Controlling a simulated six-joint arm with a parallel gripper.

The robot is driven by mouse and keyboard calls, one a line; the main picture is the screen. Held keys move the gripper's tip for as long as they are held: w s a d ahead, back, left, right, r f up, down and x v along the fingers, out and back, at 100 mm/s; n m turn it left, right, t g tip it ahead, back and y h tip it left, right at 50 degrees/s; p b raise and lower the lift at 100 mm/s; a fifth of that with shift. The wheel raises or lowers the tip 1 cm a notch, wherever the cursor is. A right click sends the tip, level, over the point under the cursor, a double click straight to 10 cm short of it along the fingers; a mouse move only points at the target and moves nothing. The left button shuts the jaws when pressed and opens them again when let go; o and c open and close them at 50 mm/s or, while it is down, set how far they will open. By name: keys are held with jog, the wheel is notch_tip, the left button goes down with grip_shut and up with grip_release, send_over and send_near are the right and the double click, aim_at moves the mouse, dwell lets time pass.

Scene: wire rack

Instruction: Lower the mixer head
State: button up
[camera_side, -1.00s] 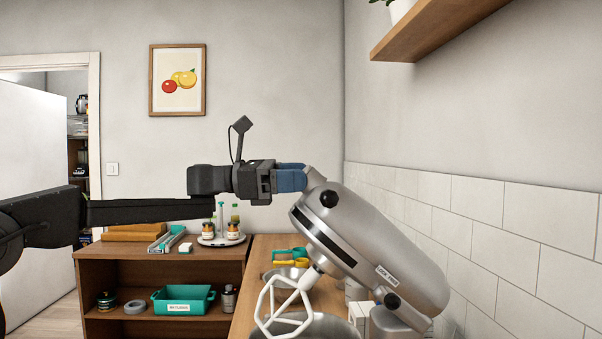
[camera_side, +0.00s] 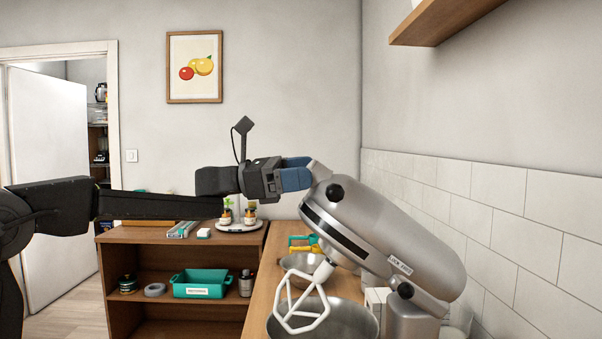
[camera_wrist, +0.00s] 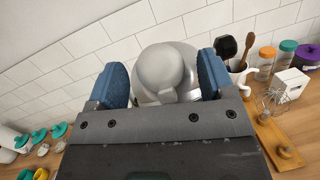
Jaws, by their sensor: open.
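The silver mixer head (camera_side: 380,238) is tilted up, its nose end high on the left above the metal bowl (camera_side: 352,316). A white flat beater (camera_side: 302,312) hangs from it, its lower part in front of or inside the bowl. My gripper (camera_side: 297,179) is at the raised nose of the head. In the wrist view my gripper (camera_wrist: 162,80) is open, with one blue finger on each side of the rounded nose of the mixer head (camera_wrist: 166,68). I cannot tell whether the fingers touch it. The dark gripper body hides what lies below.
A tiled wall (camera_side: 500,215) stands close behind the mixer. Smaller bowls and a yellow thing sit behind the bowl on the wooden counter (camera_side: 262,300). In the wrist view a wooden board (camera_wrist: 285,140), jars and utensils stand at right. A shelf (camera_side: 450,18) hangs above.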

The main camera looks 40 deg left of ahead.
jog(key=v, duration=1.4)
jog(key=shift+d, duration=0.1)
jog(key=shift+g+y, duration=0.3)
jog(key=shift+y, duration=0.3)
jog(key=x, duration=0.4)
jog(key=r+x, duration=0.1)
jog(key=x, duration=0.8)
jog(key=shift+w+d+r, duration=0.2)
jog(key=shift+d+r, duration=0.15)
jog(key=shift+r, duration=0.05)
